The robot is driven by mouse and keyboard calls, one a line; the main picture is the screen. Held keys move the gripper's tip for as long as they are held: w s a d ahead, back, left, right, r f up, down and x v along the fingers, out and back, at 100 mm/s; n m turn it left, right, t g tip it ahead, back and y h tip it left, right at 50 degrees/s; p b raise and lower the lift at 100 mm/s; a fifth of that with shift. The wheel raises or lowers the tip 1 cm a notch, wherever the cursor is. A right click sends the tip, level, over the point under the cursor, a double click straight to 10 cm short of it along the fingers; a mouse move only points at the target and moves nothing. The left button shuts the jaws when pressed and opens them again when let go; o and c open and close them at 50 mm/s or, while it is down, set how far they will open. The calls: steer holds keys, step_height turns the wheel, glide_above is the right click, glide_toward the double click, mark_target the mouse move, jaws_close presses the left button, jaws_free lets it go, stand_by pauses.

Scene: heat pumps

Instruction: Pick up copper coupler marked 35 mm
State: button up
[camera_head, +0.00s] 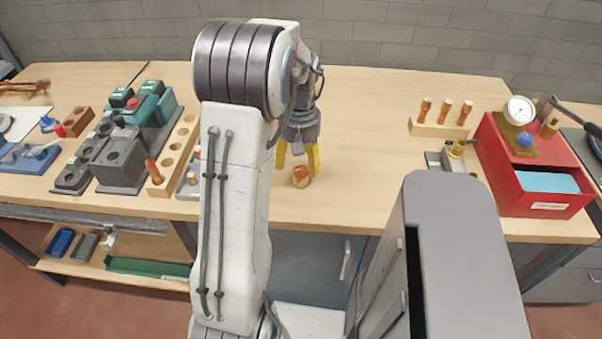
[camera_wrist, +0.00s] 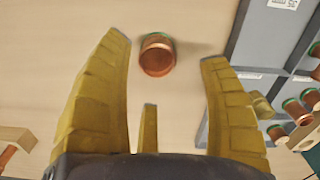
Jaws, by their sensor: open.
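A short copper coupler (camera_head: 301,176) stands alone on the wooden bench near its front edge. It also shows in the wrist view (camera_wrist: 157,56), with a green band near its top; no size mark can be read. My gripper (camera_head: 298,165) has yellow fingers and is open and empty, just above and behind the coupler. In the wrist view my gripper's fingertips (camera_wrist: 165,50) are spread to either side of the coupler, apart from it.
A grey divided tray (camera_wrist: 262,50) with several copper fittings lies close by on the bench. A wooden block with holes (camera_head: 172,158) stands left of my arm. A red box (camera_head: 540,195) and a wooden rack (camera_head: 437,128) stand at the right. The bench between is clear.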

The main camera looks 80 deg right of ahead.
mark_target(301, 170)
steer(key=shift+s+f, duration=0.2)
steer(key=shift+f, duration=2.45)
steer(key=c, duration=1.3)
steer(key=shift+r, duration=0.2)
